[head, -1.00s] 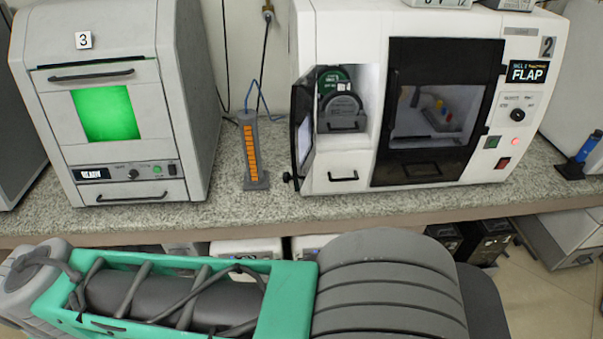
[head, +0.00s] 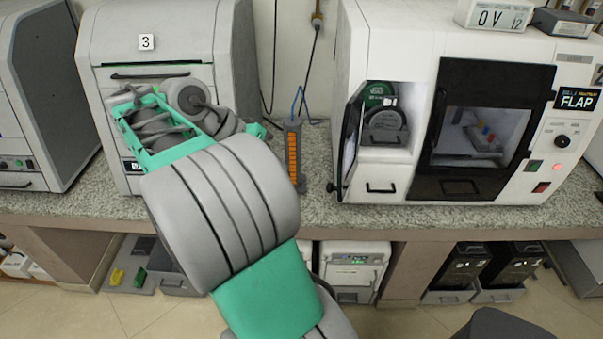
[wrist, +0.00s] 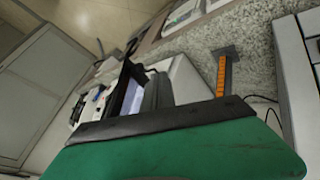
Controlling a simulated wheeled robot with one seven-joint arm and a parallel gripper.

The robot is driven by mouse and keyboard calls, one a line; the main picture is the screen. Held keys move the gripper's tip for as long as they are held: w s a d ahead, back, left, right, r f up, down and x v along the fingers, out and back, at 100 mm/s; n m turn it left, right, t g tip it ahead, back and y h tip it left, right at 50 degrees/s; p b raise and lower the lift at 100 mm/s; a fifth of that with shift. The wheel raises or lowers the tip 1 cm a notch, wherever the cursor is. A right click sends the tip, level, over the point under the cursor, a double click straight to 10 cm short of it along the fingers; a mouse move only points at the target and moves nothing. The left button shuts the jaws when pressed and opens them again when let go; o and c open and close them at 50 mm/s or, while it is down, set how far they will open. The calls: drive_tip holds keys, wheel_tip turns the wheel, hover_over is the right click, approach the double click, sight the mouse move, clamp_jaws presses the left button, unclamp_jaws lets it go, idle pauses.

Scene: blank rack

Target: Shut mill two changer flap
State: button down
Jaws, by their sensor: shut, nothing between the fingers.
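Mill two (head: 400,30) is the white machine on the right of the bench, with a FLAP sign (head: 576,99) and a lit red lamp. Its changer flap (head: 351,143), a dark-framed panel at the left side, stands open and swung outward. Behind it the changer bay (head: 385,137) shows a green disc and a grey holder. In the wrist view the flap (wrist: 131,96) is in the middle, beyond my gripper. My gripper (wrist: 155,121) is shut and empty, green with a dark edge. In the head view my arm covers most of it, left of the flap and apart from it.
A slim stand with an orange column (head: 293,153) is on the bench between my gripper and mill two. Machine 3 (head: 150,65) is behind my arm. A black knob stands at the flap's lower corner. The bench strip before mill two is clear.

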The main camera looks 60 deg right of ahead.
drive_tip(key=s+d+f+b, duration=0.1)
drive_tip(key=s+d+f, duration=0.4)
drive_tip(key=s+f, duration=0.2)
drive_tip(key=shift+s+b, duration=0.25)
drive_tip(key=shift+b, duration=0.05)
drive_tip(key=shift+s+d, duration=0.1)
